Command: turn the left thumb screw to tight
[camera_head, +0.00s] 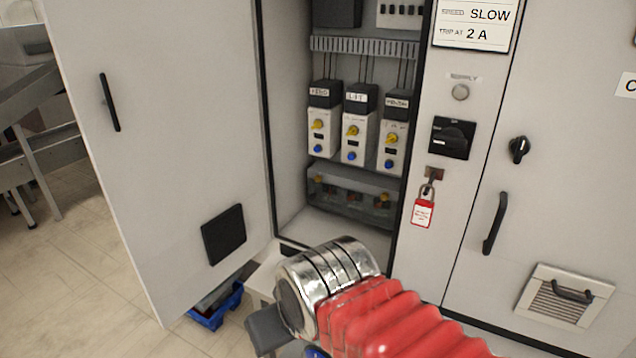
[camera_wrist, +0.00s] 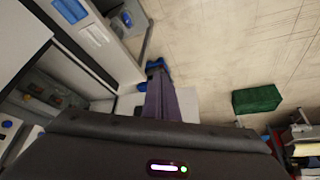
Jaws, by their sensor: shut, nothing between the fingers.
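The clear cover (camera_head: 350,205) sits low in the open cabinet, under a row of three modules. A small dark spot at its upper left, perhaps the left thumb screw (camera_head: 318,179), is too small for me to tell its setting. The cover also shows at the left of the wrist view (camera_wrist: 45,97). My gripper (camera_head: 265,330) is partly hidden by my wrist in the head view, low in front of the cabinet and apart from the cover. In the wrist view its fingers (camera_wrist: 158,85) are shut and empty, pointing away from the cover.
The cabinet door (camera_head: 165,130) stands open at the left. A blue crate (camera_head: 215,308) is on the floor; a green crate (camera_wrist: 257,100) shows in the wrist view.

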